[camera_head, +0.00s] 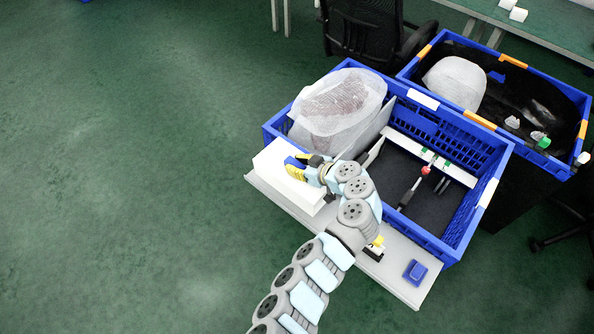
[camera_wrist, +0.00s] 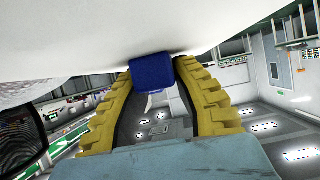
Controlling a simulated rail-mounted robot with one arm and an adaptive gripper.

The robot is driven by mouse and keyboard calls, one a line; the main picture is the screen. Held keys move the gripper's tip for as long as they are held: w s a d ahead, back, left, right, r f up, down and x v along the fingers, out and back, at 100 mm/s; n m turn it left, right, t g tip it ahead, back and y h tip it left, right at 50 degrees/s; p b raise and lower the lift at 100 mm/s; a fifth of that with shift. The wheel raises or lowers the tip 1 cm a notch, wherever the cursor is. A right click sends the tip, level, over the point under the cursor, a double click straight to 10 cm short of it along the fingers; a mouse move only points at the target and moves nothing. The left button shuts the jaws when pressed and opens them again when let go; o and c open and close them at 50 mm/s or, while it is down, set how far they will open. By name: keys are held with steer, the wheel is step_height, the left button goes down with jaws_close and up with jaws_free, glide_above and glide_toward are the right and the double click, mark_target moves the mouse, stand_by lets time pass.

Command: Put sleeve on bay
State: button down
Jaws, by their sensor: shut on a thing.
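No part is plainly marked as the sleeve. A plain white block (camera_head: 284,178) sits on the grey ledge at the front left of the blue crate. My gripper (camera_head: 297,166) is at its top, with yellow fingers shut on a small blue piece (camera_wrist: 152,72). In the wrist view the blue piece lies against a white surface (camera_wrist: 150,25), apparently the block; I cannot tell whether they are joined. A large white mesh-wrapped bundle (camera_head: 338,108) fills the crate's left compartment. The right compartment has a dark floor (camera_head: 433,198) with free room, a possible bay.
A white rail and a dark tool-like part with a red end (camera_head: 425,170) lie in the right compartment. The blue crate's wall (camera_head: 480,155) stands around it. A second crate (camera_head: 550,85) holds another wrapped bundle (camera_head: 456,82). A blue item (camera_head: 415,271) lies on the ledge (camera_head: 395,280).

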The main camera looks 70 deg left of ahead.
steer(key=shift+w+a+f, duration=0.35)
steer(key=shift+a+f, duration=0.05)
steer(key=shift+f, duration=0.3)
steer(key=shift+f+b, duration=0.65)
steer(key=shift+f, duration=0.9)
steer(key=shift+f, duration=0.2)
steer(key=c, duration=1)
jaws_free()
steer(key=shift+o, duration=0.2)
steer(key=shift+a, duration=0.1)
steer(key=shift+r, duration=0.2)
steer(key=shift+w+d+r, duration=0.15)
steer(key=shift+d, duration=0.05)
steer(key=p+v, duration=0.3)
steer(key=v, duration=0.8)
steer(key=shift+o, duration=1.4)
steer(key=shift+d, duration=0.25)
